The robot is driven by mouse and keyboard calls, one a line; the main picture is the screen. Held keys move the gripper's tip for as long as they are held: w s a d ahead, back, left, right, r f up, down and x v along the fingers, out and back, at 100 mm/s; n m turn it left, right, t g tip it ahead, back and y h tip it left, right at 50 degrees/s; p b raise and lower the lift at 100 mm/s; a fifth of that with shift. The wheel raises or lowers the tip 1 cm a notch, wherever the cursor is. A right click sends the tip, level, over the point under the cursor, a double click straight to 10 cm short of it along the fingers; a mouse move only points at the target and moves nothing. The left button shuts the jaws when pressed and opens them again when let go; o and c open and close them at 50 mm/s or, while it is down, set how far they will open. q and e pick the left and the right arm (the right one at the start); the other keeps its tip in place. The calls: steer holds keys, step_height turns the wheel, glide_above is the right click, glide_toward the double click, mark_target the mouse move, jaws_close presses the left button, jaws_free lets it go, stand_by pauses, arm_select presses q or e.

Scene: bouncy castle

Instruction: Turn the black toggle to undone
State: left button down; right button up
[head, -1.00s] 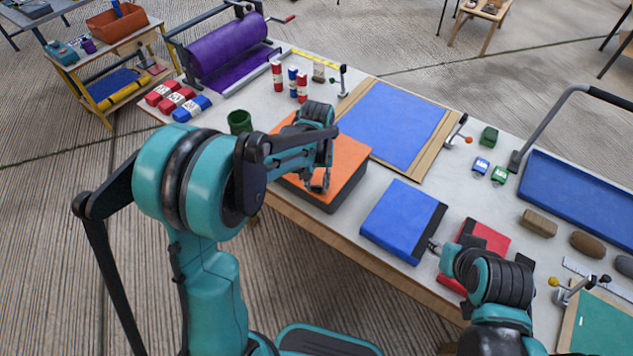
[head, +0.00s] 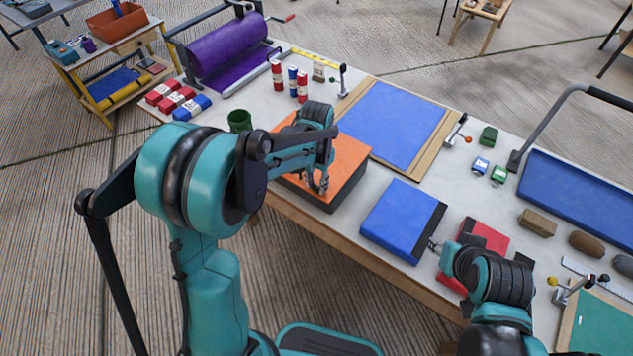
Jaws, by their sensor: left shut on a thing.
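My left gripper (head: 320,186) points down at the front of the orange-topped dark box (head: 348,178). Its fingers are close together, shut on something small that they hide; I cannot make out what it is. The nearest black-knobbed toggle in plain sight is an upright clamp (head: 342,80) at the back-left corner of the blue panel, apart from both grippers. My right gripper (head: 434,246) is beside the blue box (head: 398,220), between it and the red box; its fingers are too small and partly hidden to read.
A green cup (head: 240,122) stands just left of the orange-topped box. The blue panel on a brown board (head: 393,122) lies behind. An orange-knobbed clamp (head: 458,131) is at its right. A blue tray (head: 585,205) and several brown blocks are at the far right.

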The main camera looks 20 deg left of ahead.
mark_target(316, 186)
stand_by(0.3)
arm_select(q)
steer(key=c, duration=1.2)
jaws_free()
steer(key=shift+o, duration=0.2)
step_height(316, 186, up, 12)
steer(key=s+a+n+t, duration=0.2)
steer(key=s+n+t, duration=0.2)
steer(key=s, duration=1.3)
steer(key=t, duration=0.3)
steer(key=shift+a+f, duration=0.2)
